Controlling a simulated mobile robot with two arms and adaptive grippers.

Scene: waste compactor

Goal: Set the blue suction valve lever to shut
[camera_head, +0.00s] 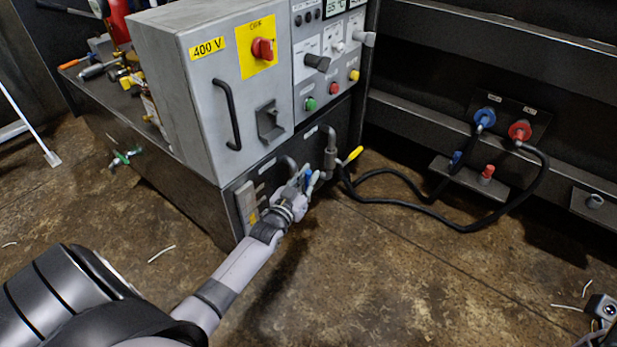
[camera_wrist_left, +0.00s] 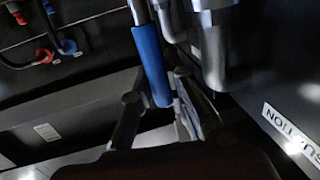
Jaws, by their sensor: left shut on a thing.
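The blue suction valve lever (camera_wrist_left: 151,60) shows in the left wrist view as a blue sleeve on a metal rod, with its lower end between my left gripper's fingers (camera_wrist_left: 160,115). In the head view a small bit of the blue lever (camera_head: 308,172) shows at my left gripper (camera_head: 305,182), which hides most of it. The left gripper is shut on the lever, low at the front of the machine. A label reading "SUCTION" (camera_wrist_left: 292,130) is on the dark panel to the right in the wrist view. My right gripper is not seen clearly in either view.
The grey cabinet (camera_head: 190,110) with a red rotary switch (camera_head: 262,49) stands above the valves. A yellow lever (camera_head: 354,154) is just right of my gripper. Black hoses (camera_head: 400,200) run to blue (camera_head: 485,117) and red couplings (camera_head: 519,130). The floor in front is mostly clear.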

